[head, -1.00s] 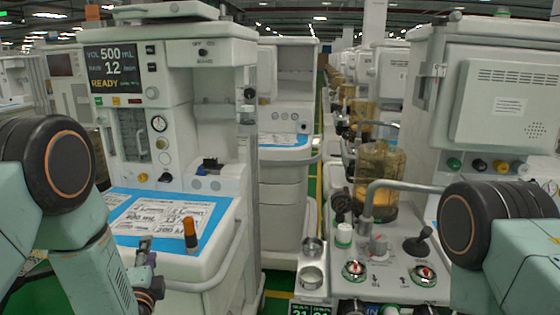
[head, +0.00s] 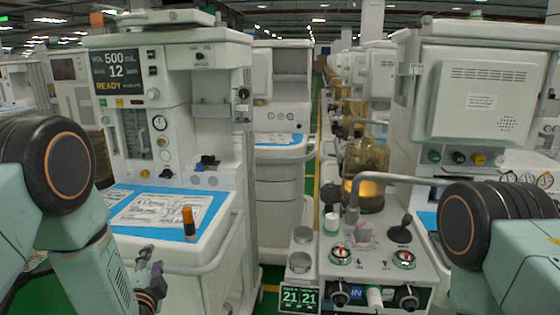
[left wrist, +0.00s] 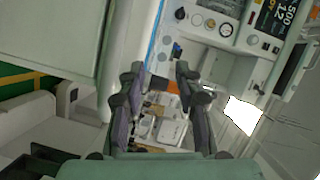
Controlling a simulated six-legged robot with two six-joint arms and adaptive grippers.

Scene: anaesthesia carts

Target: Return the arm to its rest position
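My left arm comes in from the left in the head view, bent at a black round joint. Its gripper (head: 150,276) hangs low in front of the left cart's (head: 215,235) worktop edge and touches nothing that I can see. In the left wrist view its two dark fingers stand apart with a gap between them, so the gripper (left wrist: 158,84) is open and empty. My right arm shows only its upper part at the right of the head view. The right gripper is out of the picture.
An orange-topped dark cylinder (head: 189,222) stands on the left cart's blue mat, beside printed sheets (head: 165,207). A right cart (head: 378,258) with knobs, a curved pipe and an amber canister (head: 368,178) stands close. A narrow green floor strip runs between the carts.

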